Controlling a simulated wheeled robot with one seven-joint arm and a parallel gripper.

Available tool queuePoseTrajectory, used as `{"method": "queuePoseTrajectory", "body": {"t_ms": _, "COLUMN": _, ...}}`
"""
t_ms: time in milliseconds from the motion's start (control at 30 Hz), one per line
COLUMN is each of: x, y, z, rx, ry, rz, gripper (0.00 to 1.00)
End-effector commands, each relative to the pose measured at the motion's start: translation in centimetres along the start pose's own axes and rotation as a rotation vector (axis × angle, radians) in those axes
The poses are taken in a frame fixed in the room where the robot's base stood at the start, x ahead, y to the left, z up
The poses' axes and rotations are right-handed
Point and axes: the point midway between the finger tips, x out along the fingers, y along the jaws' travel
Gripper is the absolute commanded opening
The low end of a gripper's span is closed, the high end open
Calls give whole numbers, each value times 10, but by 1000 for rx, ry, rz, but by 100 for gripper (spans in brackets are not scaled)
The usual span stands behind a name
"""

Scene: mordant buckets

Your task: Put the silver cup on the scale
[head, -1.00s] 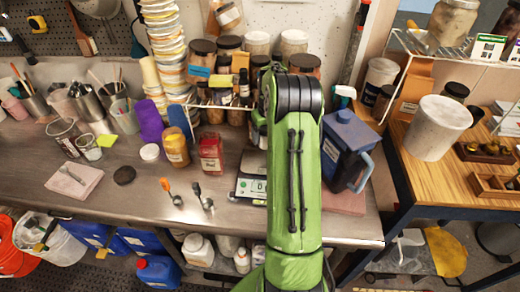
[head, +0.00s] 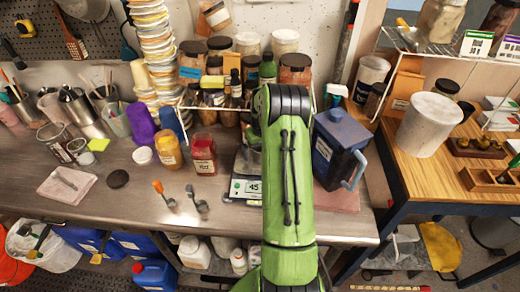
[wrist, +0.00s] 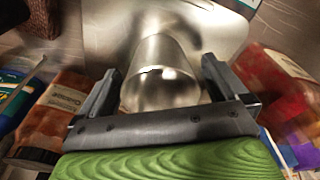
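The silver cup (wrist: 158,52) shows in the wrist view between the two fingers of my gripper (wrist: 160,72). It stands on a shiny metal plate (wrist: 215,35), which looks like the top of the scale. A narrow gap shows between the cup and each finger, so my gripper looks open around it. In the head view the scale (head: 245,189) is on the bench, partly hidden behind my green arm, and its display seems to read 45. My arm hides the gripper and most of the cup in the head view.
A red-filled jar (head: 203,155) and an orange jar (head: 168,150) stand left of the scale. A dark blue jug (head: 337,148) stands close to the right. A wire rack with jars is behind.

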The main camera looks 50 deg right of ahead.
Motion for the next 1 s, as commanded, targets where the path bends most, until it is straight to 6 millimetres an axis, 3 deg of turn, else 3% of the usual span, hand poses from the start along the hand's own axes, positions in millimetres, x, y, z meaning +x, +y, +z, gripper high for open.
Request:
{"method": "queuePoseTrajectory", "body": {"t_ms": 267, "x": -10, "y": 0, "z": -1, "rx": 0, "ry": 2, "rz": 1, "gripper": 100}}
{"method": "queuePoseTrajectory", "body": {"t_ms": 600, "x": -95, "y": 0, "z": -1, "rx": 0, "ry": 4, "rz": 2, "gripper": 100}}
{"method": "queuePoseTrajectory", "body": {"t_ms": 800, "x": -122, "y": 0, "z": 0, "rx": -1, "ry": 1, "rz": 1, "gripper": 100}}
{"method": "queuePoseTrajectory", "body": {"t_ms": 867, "x": -131, "y": -8, "z": 0, "rx": -10, "ry": 6, "rz": 4, "gripper": 100}}
{"method": "queuePoseTrajectory", "body": {"t_ms": 967, "x": -166, "y": -44, "z": 6, "rx": -57, "ry": 36, "rz": 20, "gripper": 100}}
{"method": "queuePoseTrajectory", "body": {"t_ms": 1000, "x": -186, "y": -66, "z": 14, "rx": -83, "ry": 54, "rz": 27, "gripper": 100}}
